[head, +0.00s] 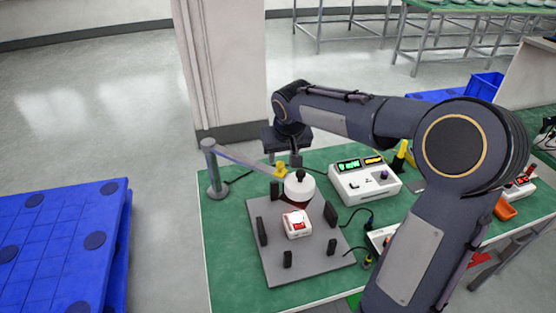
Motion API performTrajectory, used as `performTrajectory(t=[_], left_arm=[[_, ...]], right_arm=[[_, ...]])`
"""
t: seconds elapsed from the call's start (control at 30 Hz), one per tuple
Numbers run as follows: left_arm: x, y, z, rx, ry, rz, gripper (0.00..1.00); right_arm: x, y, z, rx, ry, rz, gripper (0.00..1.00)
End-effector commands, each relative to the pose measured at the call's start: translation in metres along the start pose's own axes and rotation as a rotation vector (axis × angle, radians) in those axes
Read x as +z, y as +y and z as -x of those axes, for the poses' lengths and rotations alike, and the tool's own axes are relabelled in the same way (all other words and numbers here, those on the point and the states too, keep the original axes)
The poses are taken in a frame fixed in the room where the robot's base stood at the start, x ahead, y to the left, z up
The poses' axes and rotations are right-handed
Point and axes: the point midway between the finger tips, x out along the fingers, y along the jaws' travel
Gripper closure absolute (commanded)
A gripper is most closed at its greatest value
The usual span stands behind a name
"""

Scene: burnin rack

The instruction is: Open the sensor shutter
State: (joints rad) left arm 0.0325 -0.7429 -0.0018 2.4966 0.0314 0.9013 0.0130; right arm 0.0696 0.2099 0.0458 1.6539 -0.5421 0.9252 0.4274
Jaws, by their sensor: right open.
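A white round head with a black knob on top (300,188) hangs over a grey plate, at the end of a grey swing arm (245,158) with a yellow joint. The swing arm comes from a post at the left. Under the head, a small red and white unit (297,223) sits on the plate (290,270). I cannot tell which part is the shutter. My right gripper (296,162) points down just above and behind the black knob; its fingers are small and partly hidden by my wrist. Whether it touches the knob is unclear. My left gripper is out of view.
Several black posts stand around the plate's edge. A white instrument with green and yellow displays (365,180) stands right of it, with cables nearby. An orange tray (505,211) lies farther right. The green table (225,265) has free room at its left edge.

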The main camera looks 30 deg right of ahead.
Motion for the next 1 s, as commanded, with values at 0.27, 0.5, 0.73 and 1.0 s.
performTrajectory(t=[0.27, 0.5, 0.73, 1.0], left_arm=[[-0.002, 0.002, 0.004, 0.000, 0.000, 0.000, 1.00], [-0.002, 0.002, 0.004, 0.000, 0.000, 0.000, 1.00], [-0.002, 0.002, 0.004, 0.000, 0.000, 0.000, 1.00], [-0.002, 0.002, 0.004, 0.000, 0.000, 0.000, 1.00]], right_arm=[[0.000, 0.000, -0.032, 0.000, -0.001, -0.001, 0.58], [0.001, 0.000, -0.035, -0.001, 0.000, 0.000, 0.58], [0.001, 0.000, -0.035, -0.001, 0.000, 0.000, 0.79], [0.000, 0.000, -0.035, -0.001, 0.000, 0.000, 1.00]])
